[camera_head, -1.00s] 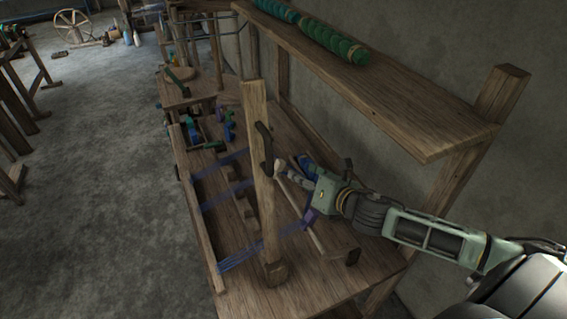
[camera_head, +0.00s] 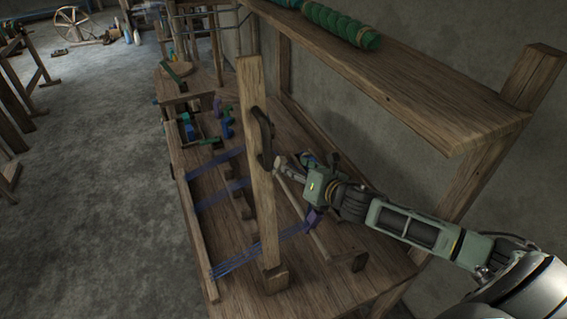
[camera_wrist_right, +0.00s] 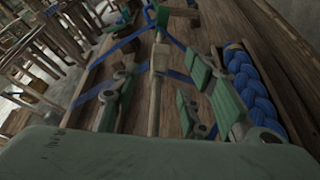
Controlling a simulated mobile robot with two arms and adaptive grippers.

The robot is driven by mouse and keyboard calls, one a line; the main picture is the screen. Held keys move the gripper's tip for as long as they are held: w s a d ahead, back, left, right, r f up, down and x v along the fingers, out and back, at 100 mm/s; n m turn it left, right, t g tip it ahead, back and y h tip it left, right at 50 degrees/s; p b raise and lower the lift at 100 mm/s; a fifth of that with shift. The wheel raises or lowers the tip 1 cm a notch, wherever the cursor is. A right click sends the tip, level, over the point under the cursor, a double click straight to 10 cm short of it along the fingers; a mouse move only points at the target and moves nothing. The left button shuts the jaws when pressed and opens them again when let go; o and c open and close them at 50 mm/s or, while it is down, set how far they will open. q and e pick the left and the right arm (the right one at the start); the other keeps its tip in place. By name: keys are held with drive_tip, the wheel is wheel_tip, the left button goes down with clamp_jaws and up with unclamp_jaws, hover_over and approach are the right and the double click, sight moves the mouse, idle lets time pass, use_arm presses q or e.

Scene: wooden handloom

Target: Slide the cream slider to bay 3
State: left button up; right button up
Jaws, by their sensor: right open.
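The cream slider (camera_head: 279,162) is a small pale block at the far end of a thin rod (camera_head: 322,238) on the wooden loom, just right of the upright post. My right gripper (camera_head: 300,180) is beside it, above the loom bed. In the right wrist view the slider (camera_wrist_right: 160,57) sits on the rod, ahead of the space between my green finger pads (camera_wrist_right: 165,105). The pads are apart, one on each side of the rod, with nothing clamped. I cannot tell which bay the slider is in. My left gripper is not in view.
The wooden post (camera_head: 262,185) with a dark curved handle (camera_head: 263,138) stands close left of my gripper. A thick shelf (camera_head: 420,85) overhangs the loom. Blue bands (camera_head: 235,258) cross the bed. A blue braid (camera_wrist_right: 252,88) lies right of my fingers.

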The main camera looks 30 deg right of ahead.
sight(278, 167)
drive_tip(key=d+x, duration=0.1)
drive_tip(key=x, duration=0.6)
drive_tip(key=shift+w+a+f+p, duration=0.25)
drive_tip(key=shift+a+p, duration=0.1)
drive_tip(key=shift+a, duration=0.15)
drive_tip(key=shift+r, duration=0.1)
drive_tip(key=shift+c, duration=0.2)
clamp_jaws()
